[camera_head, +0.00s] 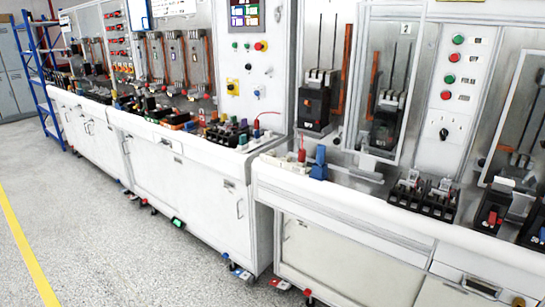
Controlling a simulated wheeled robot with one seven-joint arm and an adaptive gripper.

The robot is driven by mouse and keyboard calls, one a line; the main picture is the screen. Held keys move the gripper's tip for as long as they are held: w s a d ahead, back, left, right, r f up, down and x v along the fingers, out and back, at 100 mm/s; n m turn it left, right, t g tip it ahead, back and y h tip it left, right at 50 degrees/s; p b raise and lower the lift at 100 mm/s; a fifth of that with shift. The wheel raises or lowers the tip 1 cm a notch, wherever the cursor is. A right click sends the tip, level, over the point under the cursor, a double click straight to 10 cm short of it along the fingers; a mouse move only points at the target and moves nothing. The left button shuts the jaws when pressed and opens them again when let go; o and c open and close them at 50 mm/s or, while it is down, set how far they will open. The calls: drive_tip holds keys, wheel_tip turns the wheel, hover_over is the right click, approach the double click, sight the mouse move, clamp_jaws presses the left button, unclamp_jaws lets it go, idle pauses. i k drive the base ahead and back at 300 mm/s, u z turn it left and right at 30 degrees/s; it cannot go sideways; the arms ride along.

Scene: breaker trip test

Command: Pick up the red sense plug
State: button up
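A small red upright piece (302,154), which looks like the red sense plug, stands near the left end of the right-hand bench counter. A larger blue piece (319,163) stands just to its right. Another small red piece (256,132) with a thin curved red lead is on the neighbouring bench to the left. From this view I cannot tell for certain which red piece is the sense plug. My gripper is not in view.
The right-hand bench (330,215) carries black breakers (407,190) on its counter. Breakers behind clear framed panels stand at the back. A blue ladder-like rack (38,85) is at far left. Grey floor (110,245) with a yellow line (25,245) is open in front.

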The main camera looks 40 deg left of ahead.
sight(301, 153)
drive_tip(key=u, duration=0.85)
drive_tip(key=k, duration=1.1)
drive_tip(key=u, duration=1.75)
drive_tip(key=i, duration=2)
drive_tip(key=z, duration=0.5)
drive_tip(key=i, duration=1.05)
drive_tip(key=z, duration=1.65)
drive_tip(key=i, duration=0.65)
drive_tip(key=z, duration=0.5)
